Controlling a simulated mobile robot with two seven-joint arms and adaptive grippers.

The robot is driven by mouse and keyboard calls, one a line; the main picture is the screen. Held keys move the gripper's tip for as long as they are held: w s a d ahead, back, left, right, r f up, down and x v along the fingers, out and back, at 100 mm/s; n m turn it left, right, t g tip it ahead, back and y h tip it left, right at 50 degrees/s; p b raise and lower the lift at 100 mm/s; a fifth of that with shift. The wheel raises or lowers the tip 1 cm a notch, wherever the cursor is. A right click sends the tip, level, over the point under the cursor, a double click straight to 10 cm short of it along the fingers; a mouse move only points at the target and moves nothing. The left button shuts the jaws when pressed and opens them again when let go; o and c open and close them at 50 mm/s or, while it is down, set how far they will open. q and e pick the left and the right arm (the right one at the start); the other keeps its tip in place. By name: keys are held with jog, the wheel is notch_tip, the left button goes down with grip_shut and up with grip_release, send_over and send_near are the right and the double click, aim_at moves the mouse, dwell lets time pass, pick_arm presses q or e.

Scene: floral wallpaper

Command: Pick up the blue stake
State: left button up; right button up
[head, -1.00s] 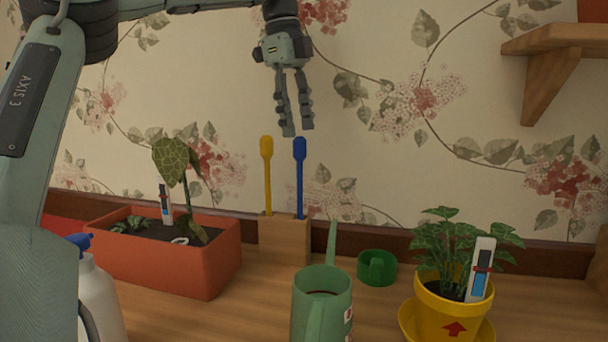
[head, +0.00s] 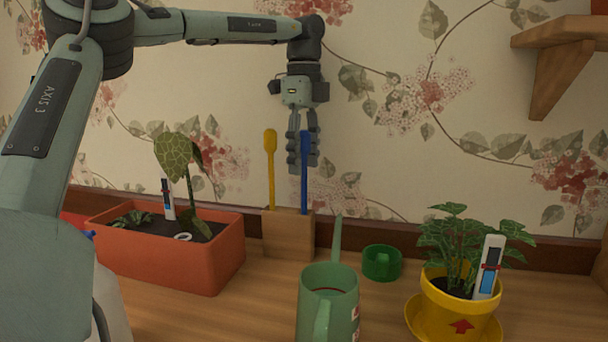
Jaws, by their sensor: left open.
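The blue stake (head: 304,185) stands upright in a wooden block (head: 289,237) at the back of the table, right of a yellow stake (head: 270,172) in the same block. My left gripper (head: 303,164) points down at the top of the blue stake. Its fingers are open, and the stake's head overlaps them in the head view. I cannot tell whether the stake is between the fingers or in front of them, or whether they touch. My right gripper is not in view.
A long orange planter (head: 170,262) stands left of the block. A green watering can (head: 328,305) is in front, its spout rising near the block. A green round cup (head: 382,262) and a yellow pot (head: 461,300) with a plant are to the right. A wooden shelf (head: 560,38) juts out upper right.

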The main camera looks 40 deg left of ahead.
pick_arm(q)
jog(key=shift+c, duration=0.2)
grip_shut()
jog(key=shift+r, duration=0.1)
